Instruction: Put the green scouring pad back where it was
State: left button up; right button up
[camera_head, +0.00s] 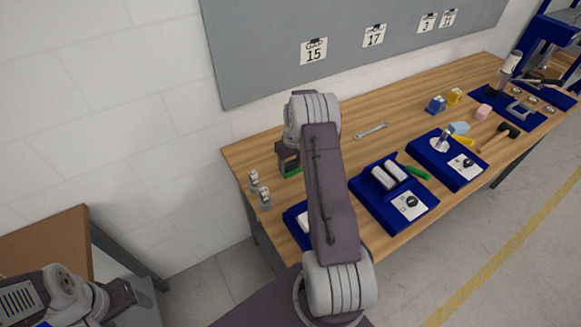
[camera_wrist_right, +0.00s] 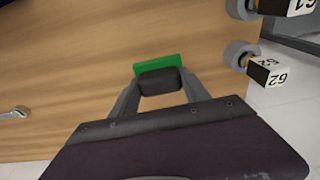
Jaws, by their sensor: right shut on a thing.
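The green scouring pad (camera_head: 292,172) shows as a thin green strip just under my right gripper (camera_head: 288,162), near the back left of the wooden bench. In the right wrist view the pad (camera_wrist_right: 157,63) sticks out beyond the dark fingertips of my right gripper (camera_wrist_right: 160,82), which is shut on it. Whether the pad touches the bench top or is a little above it, I cannot tell. My left arm is at the lower left, away from the bench. Its gripper (camera_head: 122,296) shows only in part, and its jaws cannot be made out.
Two grey rollers (camera_head: 259,190) with number tags stand at the bench's left edge. A wrench (camera_head: 371,130) lies at the back. Blue fixtures (camera_head: 415,217) and (camera_head: 466,181), small blocks and a hammer (camera_head: 498,134) fill the right. Bare wood surrounds the pad.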

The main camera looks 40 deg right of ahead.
notch_tip(320, 180, down, 2)
jog(key=shift+f, duration=0.25)
jog(key=shift+f, duration=0.2)
jog(key=o, duration=1.3)
jog(key=shift+r, duration=0.1)
